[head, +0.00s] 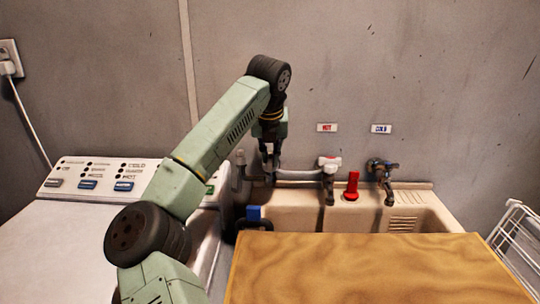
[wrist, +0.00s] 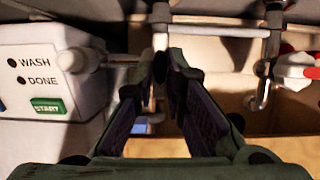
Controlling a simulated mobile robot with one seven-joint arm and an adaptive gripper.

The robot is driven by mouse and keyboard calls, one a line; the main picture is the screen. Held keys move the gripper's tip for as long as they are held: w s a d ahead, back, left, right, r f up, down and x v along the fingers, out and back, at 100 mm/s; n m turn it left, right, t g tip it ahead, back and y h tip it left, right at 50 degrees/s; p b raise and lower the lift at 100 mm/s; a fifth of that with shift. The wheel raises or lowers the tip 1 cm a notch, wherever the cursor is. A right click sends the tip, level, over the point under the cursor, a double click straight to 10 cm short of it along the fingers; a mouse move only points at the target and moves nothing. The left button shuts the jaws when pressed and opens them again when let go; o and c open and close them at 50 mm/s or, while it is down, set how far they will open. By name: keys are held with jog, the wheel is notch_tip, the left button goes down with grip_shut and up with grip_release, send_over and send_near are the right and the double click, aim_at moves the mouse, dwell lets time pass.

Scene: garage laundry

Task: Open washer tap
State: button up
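My gripper (head: 268,165) hangs by the wall above the left end of the sink in the head view. In the wrist view its dark fingers (wrist: 166,72) are apart, with a narrow gap toward the tips. A grey metal pipe (wrist: 160,40) stands just beyond the fingertips; I cannot tell if they touch it. A pale rounded knob on a short bar (wrist: 76,61) lies left of the fingers, and it seems part of the same fitting. In the head view a grey fitting (head: 240,160) shows left of my gripper. My gripper hides much of the tap there.
The washer panel (head: 100,172) is at left. A hot tap (head: 330,164) with a red mark and a cold tap (head: 381,168) stand over the sink (head: 420,199). A red object (head: 351,186) sits between them. A wooden board (head: 365,270) fills the front. A wire rack (head: 518,232) stands right.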

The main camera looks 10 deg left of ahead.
jog(key=o, duration=0.5)
jog(key=shift+f, duration=0.15)
jog(key=v, duration=1.2)
